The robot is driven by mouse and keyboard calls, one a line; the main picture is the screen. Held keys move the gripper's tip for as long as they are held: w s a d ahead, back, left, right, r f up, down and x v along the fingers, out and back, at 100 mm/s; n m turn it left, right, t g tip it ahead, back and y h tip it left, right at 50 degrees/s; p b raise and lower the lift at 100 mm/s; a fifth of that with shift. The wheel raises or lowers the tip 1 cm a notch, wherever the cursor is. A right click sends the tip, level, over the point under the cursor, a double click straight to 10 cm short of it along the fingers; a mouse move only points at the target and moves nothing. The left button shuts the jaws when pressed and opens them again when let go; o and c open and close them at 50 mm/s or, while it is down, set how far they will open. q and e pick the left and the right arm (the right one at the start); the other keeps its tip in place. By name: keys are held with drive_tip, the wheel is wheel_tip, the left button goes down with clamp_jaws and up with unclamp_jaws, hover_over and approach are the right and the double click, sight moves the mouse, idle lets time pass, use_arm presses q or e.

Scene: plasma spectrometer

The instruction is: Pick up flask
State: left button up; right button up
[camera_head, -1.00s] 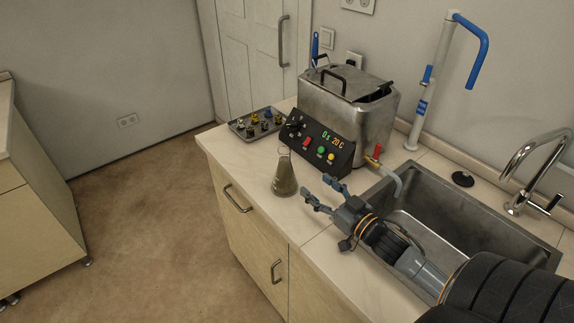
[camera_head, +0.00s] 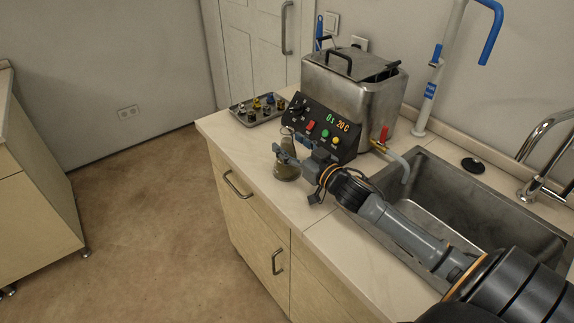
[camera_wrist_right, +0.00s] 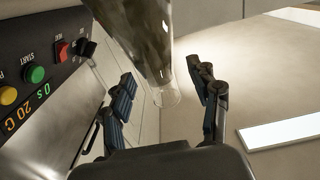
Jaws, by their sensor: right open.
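The flask (camera_head: 286,170) is a clear conical glass vessel with dark contents. It stands on the counter in front of the control panel, partly hidden by my right gripper in the head view. My right gripper (camera_head: 287,152) is open, with its fingers at the flask's upper part. In the right wrist view, the flask (camera_wrist_right: 146,40) appears upside down, its neck and rim between the two open fingers of the right gripper (camera_wrist_right: 168,98). I cannot tell whether either finger touches the glass. My left gripper is not in view.
A metal bath (camera_head: 350,95) with a control panel (camera_head: 322,128) stands right behind the flask. A tray (camera_head: 240,118) of small parts lies to the left. The sink (camera_head: 455,205) is on the right. The counter's front edge (camera_head: 265,205) is near the flask.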

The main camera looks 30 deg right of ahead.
drive_tip(key=shift+w, duration=1)
drive_tip(key=shift+s, duration=0.1)
clamp_jaws()
